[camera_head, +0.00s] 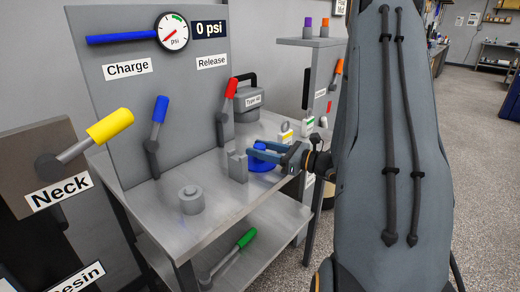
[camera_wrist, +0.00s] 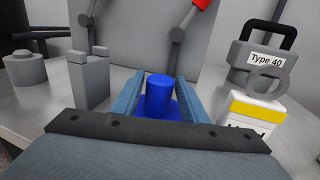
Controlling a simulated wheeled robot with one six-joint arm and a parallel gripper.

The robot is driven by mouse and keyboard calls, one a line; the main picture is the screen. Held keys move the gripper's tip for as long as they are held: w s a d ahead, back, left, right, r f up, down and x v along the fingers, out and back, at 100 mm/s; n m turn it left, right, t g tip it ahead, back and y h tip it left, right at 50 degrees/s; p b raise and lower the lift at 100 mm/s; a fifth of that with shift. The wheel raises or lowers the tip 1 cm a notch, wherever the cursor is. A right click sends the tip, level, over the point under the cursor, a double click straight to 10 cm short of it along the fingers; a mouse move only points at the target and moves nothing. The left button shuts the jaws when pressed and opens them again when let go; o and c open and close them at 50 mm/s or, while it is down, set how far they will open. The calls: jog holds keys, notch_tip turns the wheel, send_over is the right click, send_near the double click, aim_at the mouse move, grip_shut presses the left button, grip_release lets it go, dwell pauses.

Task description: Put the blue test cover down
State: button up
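In the wrist view, the knob (camera_wrist: 158,97) stands between the fingers, with a narrow gap visible on each side. The disc beneath is partly hidden by the fingers.
A grey round fitting (camera_head: 190,200) stands on the bench. A "Type 40" weight (camera_head: 248,101) and a yellow-and-white tagged item (camera_wrist: 250,112) stand near the gripper. Red (camera_head: 230,88) and blue (camera_head: 160,109) levers rise at the back.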

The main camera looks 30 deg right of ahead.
jog(key=shift+o, duration=0.8)
jog(key=shift+r, duration=0.2)
jog(key=b+v, duration=0.1)
jog(key=v, duration=0.9)
jog(key=shift+s+d+b, duration=0.15)
jog(key=shift+b, duration=0.15)
jog(key=shift+v, duration=0.75)
